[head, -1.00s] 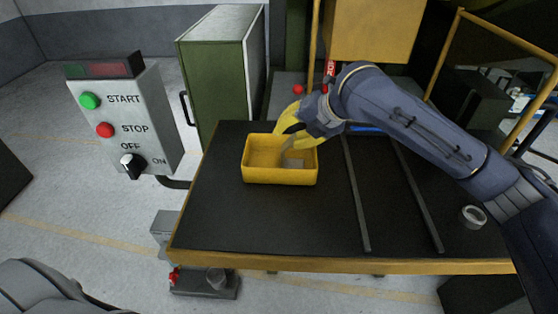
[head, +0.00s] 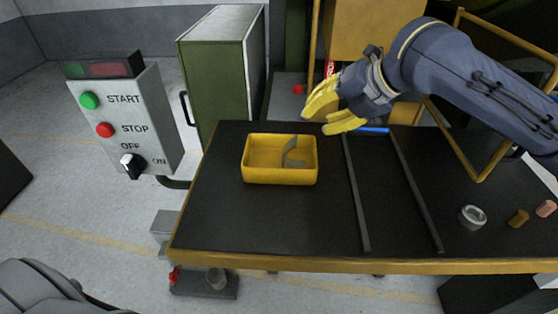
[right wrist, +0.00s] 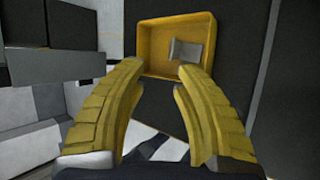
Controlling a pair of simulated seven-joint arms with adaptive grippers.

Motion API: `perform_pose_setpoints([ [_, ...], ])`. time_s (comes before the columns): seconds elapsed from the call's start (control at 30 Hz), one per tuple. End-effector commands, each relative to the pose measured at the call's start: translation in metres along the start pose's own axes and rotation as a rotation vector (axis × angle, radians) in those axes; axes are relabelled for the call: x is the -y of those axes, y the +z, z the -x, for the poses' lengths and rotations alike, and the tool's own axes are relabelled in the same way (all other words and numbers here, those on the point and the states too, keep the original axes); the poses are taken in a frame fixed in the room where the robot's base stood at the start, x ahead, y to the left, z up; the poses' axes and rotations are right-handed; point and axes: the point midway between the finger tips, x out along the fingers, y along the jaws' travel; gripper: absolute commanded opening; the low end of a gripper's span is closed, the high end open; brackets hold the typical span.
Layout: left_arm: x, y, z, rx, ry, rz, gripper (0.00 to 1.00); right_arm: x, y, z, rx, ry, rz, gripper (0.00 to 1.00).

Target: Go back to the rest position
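My right gripper (head: 328,117) is raised above the back of the table, to the right of the yellow bin. In the right wrist view its two yellow fingers (right wrist: 145,75) stand apart with nothing between them, so it is open. The yellow bin (head: 280,177) sits on the dark table, and a grey metal piece (head: 293,152) lies inside it. The bin (right wrist: 150,68) and the grey piece (right wrist: 187,50) also show beyond the fingertips in the right wrist view. My left gripper is not in view.
The dark table (head: 225,215) has two thin rails (head: 356,200). A grey ring (head: 472,216), a brown block (head: 518,218) and a pink block (head: 546,208) lie at the right. A control box (head: 135,105) and a green cabinet (head: 215,75) stand at the left. The table's front middle is clear.

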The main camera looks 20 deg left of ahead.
Motion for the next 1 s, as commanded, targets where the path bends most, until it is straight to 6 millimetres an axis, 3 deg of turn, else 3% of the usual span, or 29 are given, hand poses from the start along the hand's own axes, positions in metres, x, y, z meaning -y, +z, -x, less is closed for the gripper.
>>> perform_pose_setpoints([
  [0.67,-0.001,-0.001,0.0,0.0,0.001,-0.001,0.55,-0.007,0.007,0.011,0.021,0.014,-0.01,0.31],
  [0.77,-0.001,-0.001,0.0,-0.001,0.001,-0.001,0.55,-0.025,0.025,0.029,0.074,0.054,-0.038,0.31],
  [0.87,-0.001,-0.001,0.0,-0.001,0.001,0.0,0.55,-0.054,0.052,0.06,0.157,0.124,-0.086,0.31],
  [1.0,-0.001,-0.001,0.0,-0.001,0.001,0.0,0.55,-0.103,0.092,0.122,0.286,0.264,-0.166,0.31],
])
